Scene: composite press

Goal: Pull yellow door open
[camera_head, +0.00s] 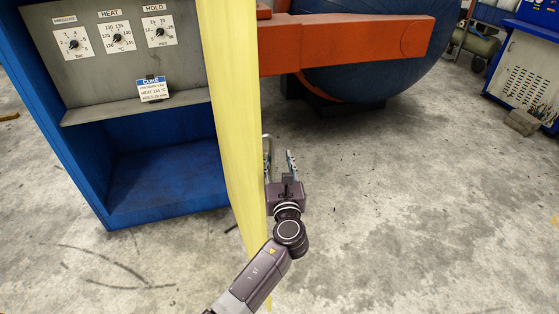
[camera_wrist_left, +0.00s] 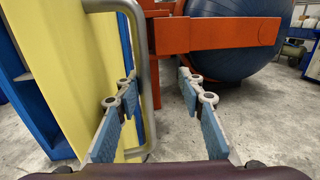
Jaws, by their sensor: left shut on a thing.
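The yellow door (camera_head: 228,100) stands swung out from the blue cabinet, seen nearly edge-on in the head view; the cabinet front shows open to its left. It fills the left of the left wrist view (camera_wrist_left: 65,75). Its grey bar handle (camera_wrist_left: 146,70) is on the door's right face. My right gripper is not in view.
The blue cabinet (camera_head: 60,120) holds a grey panel with dials and a small sign (camera_head: 152,89). An orange beam (camera_head: 345,45) and a large dark blue round vessel (camera_head: 385,75) stand behind the door. Concrete floor (camera_head: 420,200) is clear to the right.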

